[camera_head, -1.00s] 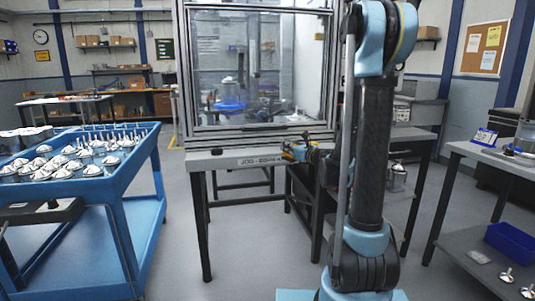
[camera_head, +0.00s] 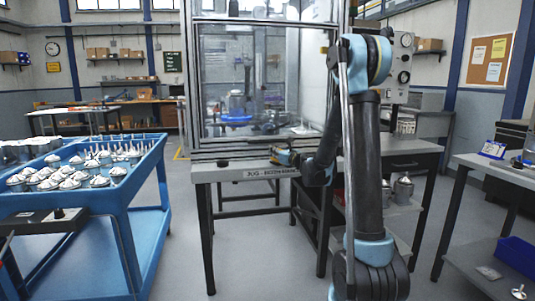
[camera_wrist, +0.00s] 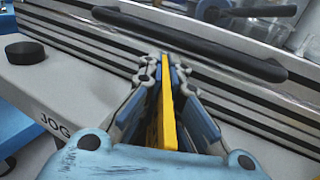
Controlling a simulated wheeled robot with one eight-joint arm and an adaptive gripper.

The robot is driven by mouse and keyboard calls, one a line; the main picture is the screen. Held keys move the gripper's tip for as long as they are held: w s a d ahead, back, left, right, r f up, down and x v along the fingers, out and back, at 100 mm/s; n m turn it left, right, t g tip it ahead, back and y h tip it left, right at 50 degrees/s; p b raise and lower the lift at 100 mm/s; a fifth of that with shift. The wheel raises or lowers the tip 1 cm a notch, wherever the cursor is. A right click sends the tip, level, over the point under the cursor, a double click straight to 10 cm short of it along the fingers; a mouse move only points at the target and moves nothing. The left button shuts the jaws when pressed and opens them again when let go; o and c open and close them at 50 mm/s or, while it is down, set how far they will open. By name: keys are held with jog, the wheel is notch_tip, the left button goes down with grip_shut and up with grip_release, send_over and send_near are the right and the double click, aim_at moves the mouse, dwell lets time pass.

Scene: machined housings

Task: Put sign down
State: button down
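My gripper (camera_wrist: 170,70) is shut on a thin yellow plate (camera_wrist: 166,105), which looks like the sign and shows nearly edge-on between the two fingers in the wrist view. The sign's face and any print on it are hidden. In the head view my gripper (camera_head: 280,155) is at the front edge of the bench (camera_head: 235,174), just before the glazed machine enclosure (camera_head: 245,85). In the wrist view the fingers point at the black handle bar (camera_wrist: 190,42) and the grooved sill below the window. Whether the sign touches the bench, I cannot tell.
A black round knob (camera_wrist: 25,52) sits on the bench left of my gripper. A blue cart (camera_head: 120,195) with several metal parts stands at left. A side table (camera_head: 490,170) at right bears a small blue-and-white card stand (camera_head: 493,149). Grey floor lies open between.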

jog(key=shift+x, duration=2.4)
jog(key=shift+s+d+f, duration=0.1)
jog(key=shift+f, duration=0.15)
jog(key=c, duration=2.1)
grip_release()
jog(key=shift+f, duration=0.1)
jog(key=v, duration=1.2)
